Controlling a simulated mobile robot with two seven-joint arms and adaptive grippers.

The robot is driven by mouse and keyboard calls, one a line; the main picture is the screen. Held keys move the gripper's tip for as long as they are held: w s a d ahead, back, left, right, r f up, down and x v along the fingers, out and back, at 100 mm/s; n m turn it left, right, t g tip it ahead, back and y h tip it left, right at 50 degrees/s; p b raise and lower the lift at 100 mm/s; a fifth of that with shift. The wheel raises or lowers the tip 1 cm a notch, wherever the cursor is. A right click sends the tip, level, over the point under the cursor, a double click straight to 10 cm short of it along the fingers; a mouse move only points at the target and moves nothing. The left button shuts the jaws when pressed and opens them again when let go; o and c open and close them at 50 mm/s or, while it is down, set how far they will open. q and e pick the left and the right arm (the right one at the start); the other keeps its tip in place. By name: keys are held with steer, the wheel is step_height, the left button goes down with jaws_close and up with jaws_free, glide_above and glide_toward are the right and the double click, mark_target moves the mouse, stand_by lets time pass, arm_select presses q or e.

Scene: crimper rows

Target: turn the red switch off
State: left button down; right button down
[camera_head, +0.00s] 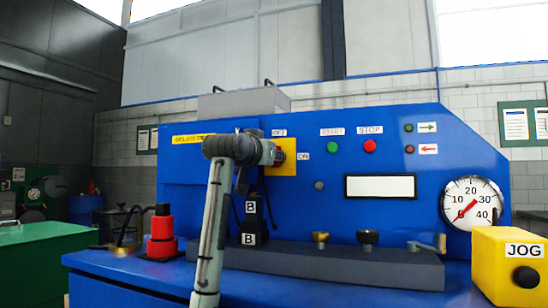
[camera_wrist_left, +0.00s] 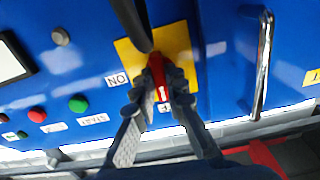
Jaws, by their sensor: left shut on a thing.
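The red switch (camera_wrist_left: 157,68) sits on a yellow plate (camera_wrist_left: 178,38) on the blue panel. In the left wrist view its handle runs roughly up and down the picture, its lower end towards a label partly hidden by my fingers. The ON label (camera_wrist_left: 117,79) is beside the plate. My left gripper (camera_wrist_left: 161,80) is shut on the handle, one finger on each side. In the head view my left gripper (camera_head: 277,153) is at the yellow plate (camera_head: 291,144) and hides most of the switch. The OFF label (camera_head: 279,132) shows above. My right gripper is not in view.
A green START button (camera_head: 333,147) and a red STOP button (camera_head: 370,146) are right of the plate. Black blocks marked B (camera_head: 249,239) stand below my gripper. A yellow JOG box (camera_head: 511,262) is at the right. A red stacked object (camera_head: 162,232) stands left of my arm.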

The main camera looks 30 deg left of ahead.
arm_select(q)
steer(key=shift+n, duration=0.4)
steer(key=c, duration=1.6)
jaws_free()
steer(key=shift+o, duration=0.2)
steer(key=v, duration=1.2)
steer(key=shift+s+f, duration=0.1)
steer(key=shift+f, duration=0.05)
